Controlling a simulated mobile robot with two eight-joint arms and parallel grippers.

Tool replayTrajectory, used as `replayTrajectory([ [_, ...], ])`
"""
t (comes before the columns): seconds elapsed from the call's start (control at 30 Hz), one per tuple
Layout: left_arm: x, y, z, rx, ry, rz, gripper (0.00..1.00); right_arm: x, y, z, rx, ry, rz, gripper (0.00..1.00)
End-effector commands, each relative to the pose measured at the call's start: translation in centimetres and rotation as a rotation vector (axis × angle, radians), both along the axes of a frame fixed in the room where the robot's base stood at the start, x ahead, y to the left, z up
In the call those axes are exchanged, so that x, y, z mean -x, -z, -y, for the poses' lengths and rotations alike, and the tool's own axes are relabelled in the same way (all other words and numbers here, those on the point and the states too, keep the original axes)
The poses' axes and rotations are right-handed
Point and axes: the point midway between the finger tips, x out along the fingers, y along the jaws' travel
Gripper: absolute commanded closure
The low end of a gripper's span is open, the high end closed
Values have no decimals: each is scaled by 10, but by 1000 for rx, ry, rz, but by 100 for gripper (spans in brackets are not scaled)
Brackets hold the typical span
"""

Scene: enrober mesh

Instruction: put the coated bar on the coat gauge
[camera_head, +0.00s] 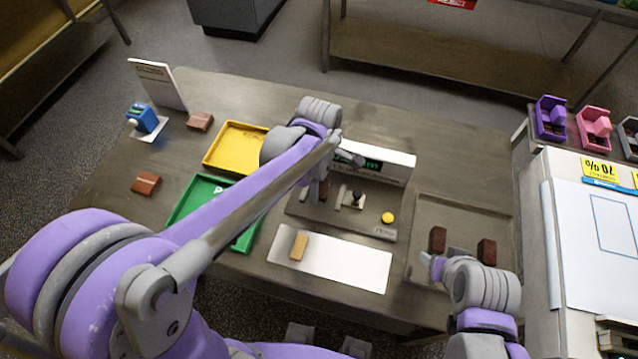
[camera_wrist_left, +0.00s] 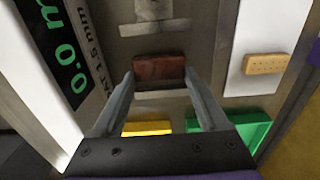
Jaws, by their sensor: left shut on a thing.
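The coat gauge (camera_head: 300,207) is a grey base with a small post, a yellow button and an upright display panel. In the left wrist view the display (camera_wrist_left: 62,45) shows 0.0 mm in green. My left gripper (camera_wrist_left: 160,88) is shut on the dark brown coated bar (camera_wrist_left: 158,68), held between its fingertips. The bar also shows in the head view (camera_head: 324,190), at the left part of the gauge, left of the post. I cannot tell whether it touches the base. My right gripper (camera_head: 432,264) is near the front of a brown tray; its jaw opening is unclear.
The brown tray (camera_head: 464,205) on the right holds two dark bars. A tan bar (camera_head: 298,246) lies on a white sheet (camera_head: 345,263) in front of the gauge. A yellow tray (camera_head: 232,140) and a green tray (camera_head: 180,215) stand left, with two brown bars beyond them.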

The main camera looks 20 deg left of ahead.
Motion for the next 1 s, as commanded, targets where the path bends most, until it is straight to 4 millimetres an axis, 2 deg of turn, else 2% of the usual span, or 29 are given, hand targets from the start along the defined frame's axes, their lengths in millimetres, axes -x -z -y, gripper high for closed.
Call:
replayTrajectory([
  [0.1, 0, 8, 0, 0, 0, 0, 55, 0, 1, 0, 0, 0, -1, 40],
  [0.47, 1, 12, 0, 0, 0, -1, 55, 2, 5, 0, 0, 0, -4, 40],
  [0.5, 0, 12, 0, 0, 0, -1, 18, 2, 5, 0, 0, 0, -3, 40],
  [0.6, 0, 11, 0, 0, 0, 0, 0, 2, 4, 0, 0, 0, -3, 40],
  [0.87, 0, 9, 0, 0, 0, 0, 0, 1, 3, 0, 0, 0, -2, 40],
  [1.0, 0, -3, 0, 0, 0, 1, 0, -1, -1, 0, 0, 0, 1, 40],
])
